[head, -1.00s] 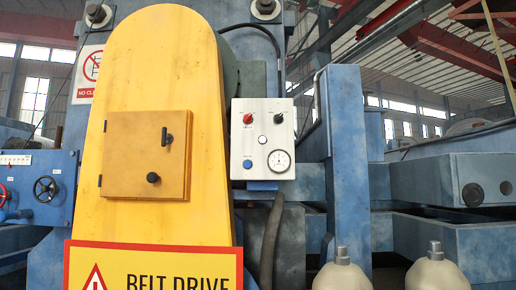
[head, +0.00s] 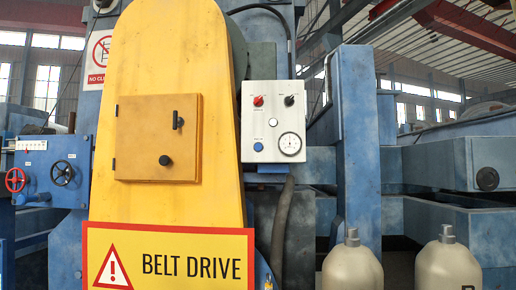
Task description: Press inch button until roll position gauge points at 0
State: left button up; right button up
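The pale control box (head: 247,122) is mounted to the right of the yellow belt guard in the head view. The gauge reading and the labels are too small to read, so I cannot tell which button is the inch button. Neither gripper shows, and nothing touches the box.
The yellow belt guard (head: 222,180) with a BELT DRIVE sign (head: 196,286) stands left of the box. A blue post (head: 358,140) rises to its right. Handwheels (head: 62,173) are at far left. Two pale bottle-shaped forms (head: 352,275) stand at lower right, unidentified.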

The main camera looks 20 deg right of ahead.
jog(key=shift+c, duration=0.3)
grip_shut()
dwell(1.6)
